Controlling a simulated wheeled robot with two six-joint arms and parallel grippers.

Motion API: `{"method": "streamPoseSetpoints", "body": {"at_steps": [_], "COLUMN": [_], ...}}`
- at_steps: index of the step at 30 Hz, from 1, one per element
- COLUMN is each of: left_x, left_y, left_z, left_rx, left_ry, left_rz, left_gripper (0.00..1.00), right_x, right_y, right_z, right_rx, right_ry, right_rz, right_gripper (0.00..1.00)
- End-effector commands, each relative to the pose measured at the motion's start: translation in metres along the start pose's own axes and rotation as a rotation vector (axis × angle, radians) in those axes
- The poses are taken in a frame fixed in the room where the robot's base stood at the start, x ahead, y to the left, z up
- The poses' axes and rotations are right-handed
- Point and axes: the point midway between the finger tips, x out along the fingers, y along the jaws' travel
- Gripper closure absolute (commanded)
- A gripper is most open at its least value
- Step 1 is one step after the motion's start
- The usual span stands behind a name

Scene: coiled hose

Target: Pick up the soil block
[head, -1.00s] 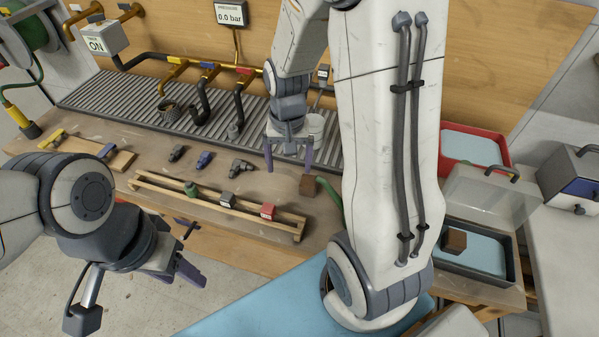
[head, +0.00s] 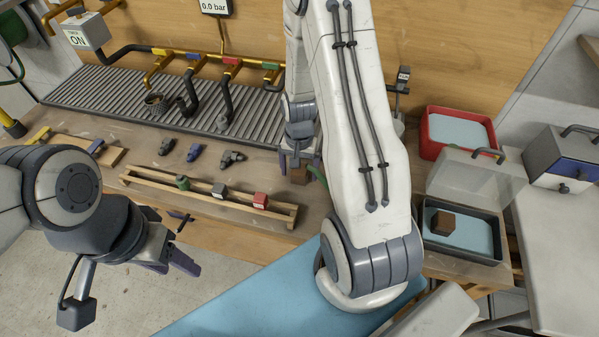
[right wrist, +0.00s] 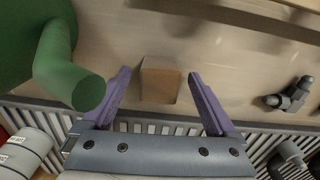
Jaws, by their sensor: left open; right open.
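A brown soil block (head: 299,176) sits on the bench, partly hidden by my right gripper (head: 297,160), which points down over it. In the right wrist view the block (right wrist: 160,82) shows between the two open purple fingers of the right gripper (right wrist: 160,90), with gaps on both sides. A second brown block (head: 443,223) lies in a dark tray (head: 460,254) at the right. My left gripper (head: 178,262) is open and empty, low at the left, in front of the bench and away from the blocks.
A green object (right wrist: 75,75) stands close beside the right gripper in the right wrist view. A wooden rack (head: 215,205) with several coloured fittings lies in front. Dark fittings (head: 232,157) lie behind it. A red tray (head: 458,131) is at the back right.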

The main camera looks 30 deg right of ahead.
Motion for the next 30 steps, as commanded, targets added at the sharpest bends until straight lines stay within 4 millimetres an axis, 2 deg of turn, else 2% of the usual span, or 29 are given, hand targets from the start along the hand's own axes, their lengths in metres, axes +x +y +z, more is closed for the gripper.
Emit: {"method": "streamPoseSetpoints", "body": {"at_steps": [3, 10, 11, 15, 17, 18, 26, 30], "left_x": [-0.001, 0.0, 0.0, 0.0, 0.0, 0.0, 0.0, 0.0], "left_y": [0.0, 0.0, 0.0, 0.0, 0.0, 0.0, 0.0, 0.0], "left_z": [0.0, 0.0, 0.0, 0.0, 0.0, 0.0, 0.0, 0.0], "left_rx": [0.0, 0.0, 0.0, 0.0, 0.0, 0.0, 0.0, 0.0], "left_ry": [0.0, 0.0, 0.0, 0.0, 0.0, 0.0, 0.0, 0.0], "left_rz": [0.0, 0.0, 0.0, 0.0, 0.0, 0.0, 0.0, 0.0], "left_gripper": [0.48, 0.48, 0.48, 0.48, 0.48, 0.48, 0.48, 0.48], "right_x": [0.01, 0.011, 0.01, 0.01, 0.01, 0.01, 0.008, -0.002], "right_y": [0.0, 0.0, 0.0, 0.0, 0.0, 0.0, 0.0, -0.001], "right_z": [0.0, 0.0, 0.0, 0.0, 0.0, 0.0, 0.0, -0.001], "right_rx": [0.0, 0.0, 0.0, 0.0, 0.0, 0.0, 0.0, 0.0], "right_ry": [-0.001, 0.002, 0.002, 0.001, 0.001, 0.001, 0.002, 0.005], "right_rz": [0.001, -0.001, -0.001, 0.0, 0.0, -0.001, -0.001, -0.002], "right_gripper": [0.07, 0.07, 0.15, 0.69, 0.92, 0.99, 0.99, 0.99]}}
